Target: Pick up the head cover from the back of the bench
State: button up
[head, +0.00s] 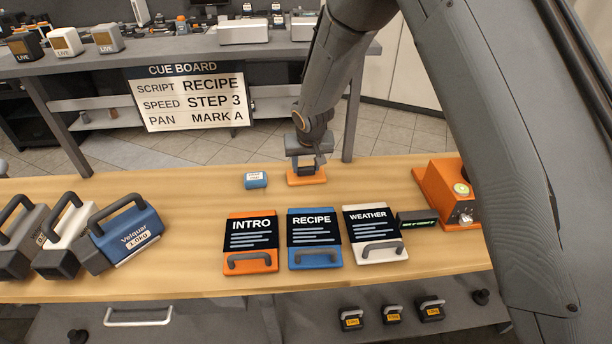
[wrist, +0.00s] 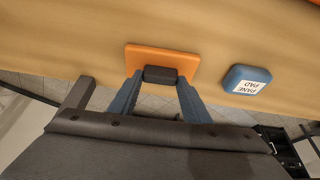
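An orange flat piece with a dark raised grip, which I take to be the head cover (head: 306,180), sits at the back edge of the bench (head: 190,215). No label shows on it, so I cannot be sure. It also shows at the top middle of the wrist view (wrist: 137,57). My gripper (head: 305,167) is right above it, pointing down. In the wrist view my gripper's two blue-grey fingers (wrist: 160,78) stand on either side of the dark grip, their tips close to its ends. I cannot tell whether they press on it.
A small blue pad (head: 256,180) labelled PANE PAD in the wrist view lies just left of the cover. Intro, Recipe and Weather cards (head: 314,235) lie in front. Floor shows behind the bench.

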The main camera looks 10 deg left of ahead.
jog(key=c, duration=0.7)
jog(key=shift+r, duration=0.15)
